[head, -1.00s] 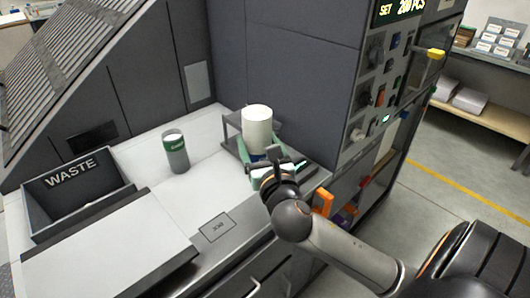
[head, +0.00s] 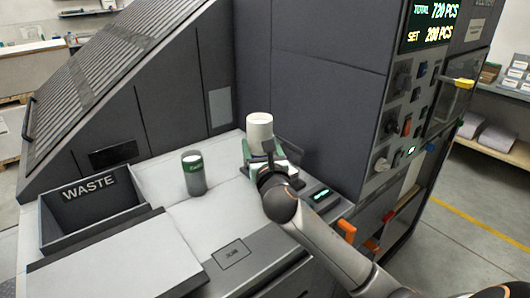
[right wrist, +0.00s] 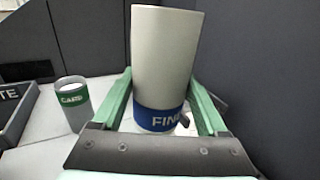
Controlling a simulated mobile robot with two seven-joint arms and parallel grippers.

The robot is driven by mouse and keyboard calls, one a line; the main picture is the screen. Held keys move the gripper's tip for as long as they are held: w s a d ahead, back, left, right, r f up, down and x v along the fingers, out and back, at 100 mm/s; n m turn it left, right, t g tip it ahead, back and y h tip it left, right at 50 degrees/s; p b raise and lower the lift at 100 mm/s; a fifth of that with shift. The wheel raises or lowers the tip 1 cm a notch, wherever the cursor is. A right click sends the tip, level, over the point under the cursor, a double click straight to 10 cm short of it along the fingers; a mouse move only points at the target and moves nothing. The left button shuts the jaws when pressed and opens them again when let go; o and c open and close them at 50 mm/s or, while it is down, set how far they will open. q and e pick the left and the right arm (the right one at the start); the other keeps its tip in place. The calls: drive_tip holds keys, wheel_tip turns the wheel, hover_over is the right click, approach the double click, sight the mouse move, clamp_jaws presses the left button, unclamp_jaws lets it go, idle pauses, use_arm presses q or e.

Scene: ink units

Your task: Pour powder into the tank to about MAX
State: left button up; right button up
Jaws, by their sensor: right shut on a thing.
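My right gripper (head: 262,156) is shut on a tall white cylindrical container (head: 260,129). In the right wrist view the container (right wrist: 165,60) stands between the two green fingers, with a blue band reading "FIN" around its lower part. It looks about upright. Whether its base touches anything is hidden by the gripper. A grey canister (head: 194,176) with a green label and pale top stands apart on the white counter to the left; it also shows in the right wrist view (right wrist: 73,104). I cannot make out a tank or a MAX mark. My left gripper is not in view.
A dark waste bin (head: 92,207) is at the counter's left. A small lit display (head: 321,196) lies right of my gripper. A tall control panel (head: 405,110) stands at the right, and a dark machine wall (head: 310,80) behind. The white counter (head: 225,190) is clear around the canister.

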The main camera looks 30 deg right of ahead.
drive_tip(key=w, duration=0.2)
drive_tip(key=w+f, duration=0.1)
drive_tip(key=shift+d, duration=0.35)
drive_tip(key=m+p, duration=0.1)
drive_tip(key=f+m+g+p, duration=0.1)
drive_tip(key=p, duration=0.1)
drive_tip(key=shift+s+d+f+y, duration=0.1)
drive_tip(key=shift+d+f+y, duration=0.05)
drive_tip(key=shift+d+y, duration=0.2)
drive_tip(key=shift+d+r+m+g+y+p, duration=0.2)
drive_tip(key=shift+d+m+g+y+p, duration=0.2)
drive_tip(key=shift+m+p, duration=0.7)
drive_tip(key=shift+d, duration=0.1)
drive_tip(key=shift+d+r+m, duration=0.2)
drive_tip(key=shift+r+m, duration=0.05)
drive_tip(key=shift+m, duration=0.05)
drive_tip(key=shift+f, duration=0.1)
drive_tip(key=shift+a+f+m+g+y, duration=0.1)
drive_tip(key=shift+m+g+y, duration=0.25)
drive_tip(key=shift+m, duration=0.15)
